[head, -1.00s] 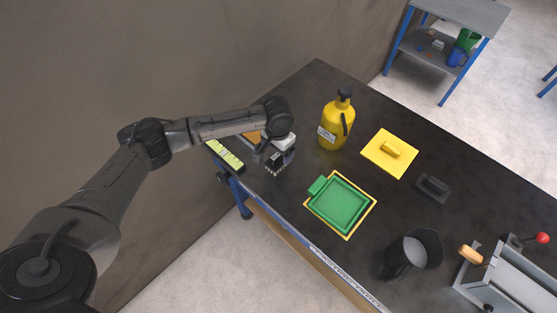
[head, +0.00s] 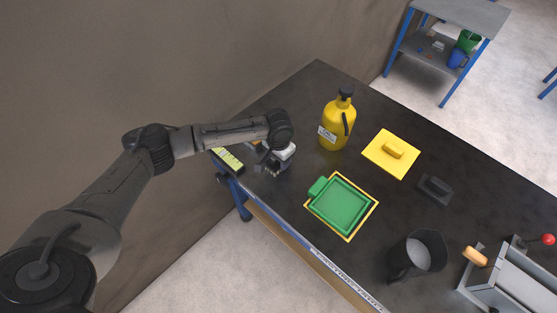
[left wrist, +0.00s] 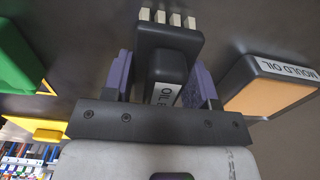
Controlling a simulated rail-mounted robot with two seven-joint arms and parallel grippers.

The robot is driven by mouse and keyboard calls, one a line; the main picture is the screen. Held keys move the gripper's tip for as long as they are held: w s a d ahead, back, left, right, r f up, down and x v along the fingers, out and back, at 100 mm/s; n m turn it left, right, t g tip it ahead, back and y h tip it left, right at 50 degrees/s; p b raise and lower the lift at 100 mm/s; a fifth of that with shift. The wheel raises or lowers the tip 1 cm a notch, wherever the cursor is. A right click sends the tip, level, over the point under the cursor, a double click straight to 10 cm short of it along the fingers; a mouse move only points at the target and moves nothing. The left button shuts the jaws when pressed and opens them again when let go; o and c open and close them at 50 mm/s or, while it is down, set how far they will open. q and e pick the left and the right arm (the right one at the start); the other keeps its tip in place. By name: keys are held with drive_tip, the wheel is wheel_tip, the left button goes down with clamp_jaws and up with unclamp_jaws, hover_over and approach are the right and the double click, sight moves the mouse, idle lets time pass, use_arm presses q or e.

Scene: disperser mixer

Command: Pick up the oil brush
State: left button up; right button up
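The oil brush (left wrist: 168,50) is dark with pale bristle tufts, and its handle carries a partly hidden label starting "OIL B". In the left wrist view my left gripper (left wrist: 162,80) has its two purple fingers on either side of the handle. A gap shows between the left finger and the handle; the right finger is very close to it. In the head view my left gripper (head: 268,166) is low at the table's left end, over the brush, which is mostly hidden there. My right gripper is not in view.
An orange "MOULD OIL" tray (left wrist: 270,88) is close beside the gripper. A yellow oil can (head: 336,125), green tray (head: 341,205), yellow float (head: 391,153), dark float (head: 434,189) and dark jug (head: 417,256) stand on the black table (head: 300,110). A wall is behind the arm.

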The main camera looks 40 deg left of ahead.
use_arm(q)
drive_tip(key=c, duration=0.4)
drive_tip(key=shift+r, duration=0.1)
drive_tip(key=shift+r, duration=0.5)
drive_tip(key=r, duration=0.1)
drive_tip(key=r+p, duration=0.1)
drive_tip(key=r, duration=0.1)
drive_tip(key=shift+w+d+r, duration=0.2)
drive_tip(key=shift+d+r, duration=0.05)
drive_tip(key=w+d+r, duration=0.2)
drive_tip(key=d, duration=0.1)
drive_tip(key=w+d+r+p, duration=0.1)
drive_tip(key=d+r, duration=0.1)
drive_tip(key=d, duration=0.1)
drive_tip(key=w+d+r+p, duration=0.1)
drive_tip(key=w+d+r, duration=0.1)
drive_tip(key=d, duration=0.1)
drive_tip(key=shift+w+d+r, duration=0.15)
drive_tip(key=shift+w+d, duration=0.1)
drive_tip(key=shift+w, duration=0.05)
